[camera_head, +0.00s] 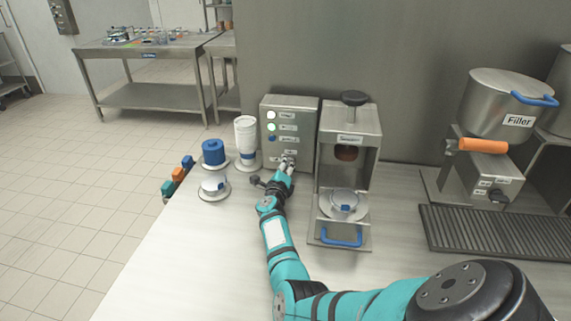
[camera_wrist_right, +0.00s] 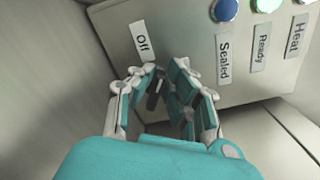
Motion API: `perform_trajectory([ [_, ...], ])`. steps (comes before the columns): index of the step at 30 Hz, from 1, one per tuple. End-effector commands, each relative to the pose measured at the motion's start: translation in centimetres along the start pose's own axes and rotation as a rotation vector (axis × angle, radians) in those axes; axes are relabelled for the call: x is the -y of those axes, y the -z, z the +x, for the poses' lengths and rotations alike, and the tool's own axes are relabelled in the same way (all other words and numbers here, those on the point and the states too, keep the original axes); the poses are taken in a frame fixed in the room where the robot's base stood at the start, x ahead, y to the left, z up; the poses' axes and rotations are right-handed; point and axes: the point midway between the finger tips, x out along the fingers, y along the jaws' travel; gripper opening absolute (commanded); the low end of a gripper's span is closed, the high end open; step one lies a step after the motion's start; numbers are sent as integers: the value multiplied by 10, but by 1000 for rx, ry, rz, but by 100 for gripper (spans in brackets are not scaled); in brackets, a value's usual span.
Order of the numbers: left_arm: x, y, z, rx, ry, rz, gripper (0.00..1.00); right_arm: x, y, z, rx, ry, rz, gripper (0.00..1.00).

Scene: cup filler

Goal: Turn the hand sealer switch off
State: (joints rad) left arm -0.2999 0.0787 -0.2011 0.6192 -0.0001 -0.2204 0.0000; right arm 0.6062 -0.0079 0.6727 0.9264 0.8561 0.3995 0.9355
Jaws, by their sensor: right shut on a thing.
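A grey metal control box (camera_head: 300,111) with indicator lights and labels stands against the wall. In the right wrist view its panel (camera_wrist_right: 178,25) carries the labels Off, Sealed, Ready and Heat, a blue light (camera_wrist_right: 223,10) and a green light (camera_wrist_right: 266,5). My right gripper (camera_head: 287,164) is at the lower front of this box. In the wrist view its fingers (camera_wrist_right: 161,76) are closed around the dark switch (camera_wrist_right: 153,92), just below the Off label (camera_wrist_right: 143,38). The fingers hide most of the switch. My left gripper is not in view.
Right of the box stands a sealer press (camera_head: 349,119) with a black top knob, a blue handle (camera_head: 338,241) and a cup inside. Left are a white cup stack (camera_head: 246,136), a blue roll (camera_head: 213,151) and a lid stack (camera_head: 214,183). A filler (camera_head: 499,105) stands far right.

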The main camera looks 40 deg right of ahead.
Motion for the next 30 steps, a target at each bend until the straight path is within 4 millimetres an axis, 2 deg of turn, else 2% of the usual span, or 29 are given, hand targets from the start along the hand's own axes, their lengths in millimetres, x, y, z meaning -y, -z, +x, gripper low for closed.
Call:
perform_trajectory([
  [15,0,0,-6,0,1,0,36,-6,0,1,2,1,-428,0],
  [30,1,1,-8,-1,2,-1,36,-9,1,0,4,1,-580,0],
])
